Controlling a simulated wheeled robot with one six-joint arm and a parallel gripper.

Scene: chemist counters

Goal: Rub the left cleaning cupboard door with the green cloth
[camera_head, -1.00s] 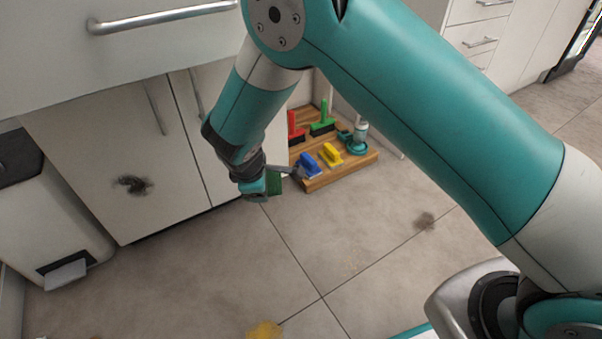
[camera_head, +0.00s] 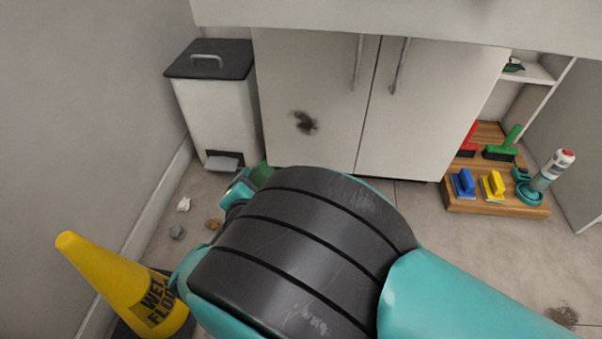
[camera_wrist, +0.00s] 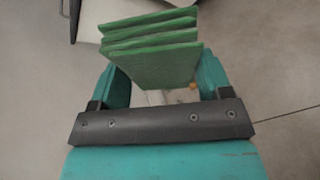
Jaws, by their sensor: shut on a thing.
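The left cleaning cupboard door (camera_head: 308,85) is white and shut, with a dark smudge (camera_head: 304,122) near its middle and a vertical handle at its right edge. My gripper (camera_wrist: 160,85) is shut on the folded green cloth (camera_wrist: 150,45), which stands out between the fingers in the wrist view. In the head view the cloth (camera_head: 260,176) shows as a small green patch, low and in front of the door's lower left. A gap seems to lie between cloth and door. My arm hides much of the gripper in the head view.
A white pedal bin (camera_head: 217,115) stands left of the cupboard. A yellow wet floor cone (camera_head: 120,285) stands at the lower left, with crumpled litter (camera_head: 183,204) on the floor nearby. A wooden board (camera_head: 490,204) with brushes and a bottle (camera_head: 553,170) lies right.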

